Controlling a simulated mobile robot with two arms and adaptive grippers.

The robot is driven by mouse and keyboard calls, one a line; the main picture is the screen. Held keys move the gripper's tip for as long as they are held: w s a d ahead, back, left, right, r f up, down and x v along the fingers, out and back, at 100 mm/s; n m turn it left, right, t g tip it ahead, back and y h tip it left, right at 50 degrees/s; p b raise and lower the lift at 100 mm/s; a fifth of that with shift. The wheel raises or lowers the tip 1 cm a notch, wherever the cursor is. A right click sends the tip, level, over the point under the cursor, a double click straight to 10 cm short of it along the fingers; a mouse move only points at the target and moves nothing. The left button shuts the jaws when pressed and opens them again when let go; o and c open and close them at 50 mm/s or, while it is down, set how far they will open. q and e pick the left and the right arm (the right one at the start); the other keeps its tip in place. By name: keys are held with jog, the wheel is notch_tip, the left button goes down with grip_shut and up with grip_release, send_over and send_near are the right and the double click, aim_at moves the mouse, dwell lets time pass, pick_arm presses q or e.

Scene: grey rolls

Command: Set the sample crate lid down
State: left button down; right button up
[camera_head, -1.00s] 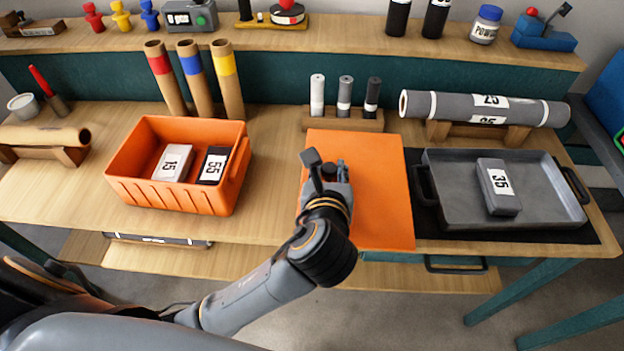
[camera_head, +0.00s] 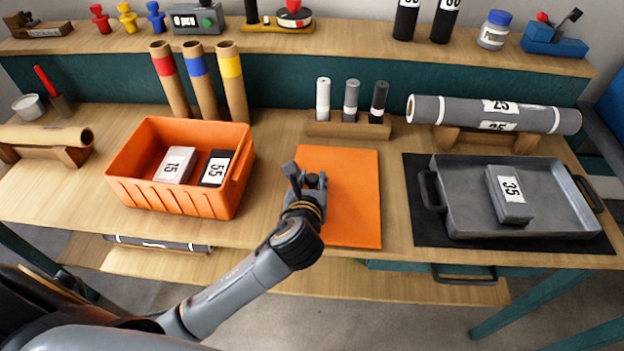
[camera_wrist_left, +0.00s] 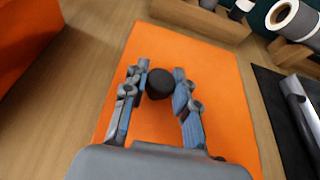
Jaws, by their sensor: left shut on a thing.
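The sample crate lid (camera_head: 352,205) is a flat orange panel over the bench, between the orange crate and the grey tray. It looks level and on or just above the wood; I cannot tell whether it touches. My left gripper (camera_head: 312,182) is over the lid's left part, shut on its black knob. In the left wrist view the knob (camera_wrist_left: 160,83) sits between the two fingertips, with the orange lid (camera_wrist_left: 215,75) spread beneath. The orange crate (camera_head: 180,195) stands open to the left, with a white block (camera_head: 175,165) marked 15 and a dark block (camera_head: 216,168) marked 55 inside.
A wooden rack (camera_head: 348,130) with three small cylinders stands just behind the lid. The grey tray (camera_head: 455,215), holding a block marked 35, sits on a black mat to the right. Bare bench lies between the lid and the mat, and between the crate and the lid.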

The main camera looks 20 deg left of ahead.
pick_arm(q)
jog(key=c, duration=1)
grip_release()
jog(key=shift+c, duration=0.2)
jog(key=shift+s+d+r, duration=0.1)
jog(key=shift+s+r, duration=0.05)
jog(key=shift+s, duration=0.05)
jog(key=p+v, duration=0.1)
jog(key=v, duration=1)
jog(key=shift+s, duration=0.3)
